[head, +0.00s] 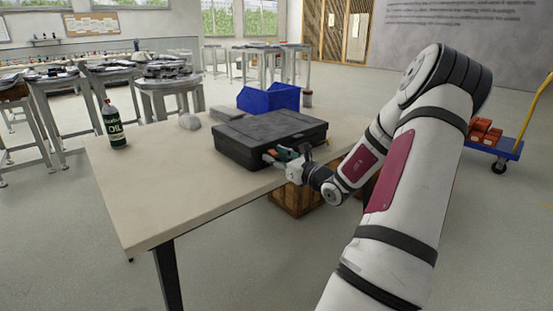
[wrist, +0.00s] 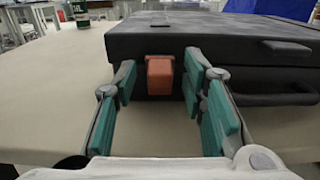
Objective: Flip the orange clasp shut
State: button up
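A black case (head: 270,135) lies closed on the table near its front edge. In the wrist view, the orange clasp (wrist: 160,74) is on the front face of the case (wrist: 210,40), across the seam between lid and base. My gripper (wrist: 158,80) is open, with its teal-padded fingers on either side of the clasp. The fingertips are close to the case front; I cannot tell whether they touch it. In the head view my gripper (head: 272,157) is at the front of the case and mostly hides the clasp.
The table (head: 150,190) is bare at the left front. A green oil bottle (head: 114,128) stands at its left. A wooden crate (head: 297,202) is under the table.

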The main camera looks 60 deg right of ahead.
grip_shut()
jog(key=r+g+p, duration=0.1)
jog(key=p, duration=0.3)
jog(key=shift+w, duration=0.3)
jog(key=shift+w+d+g+y+p, duration=0.1)
jog(key=shift+w+g+y+p, duration=0.1)
jog(key=shift+g+p, duration=0.35)
jog(key=shift+w+g+y+p, duration=0.1)
jog(key=shift+g+y+p, duration=0.1)
jog(key=shift+g+p, duration=0.35)
grip_release()
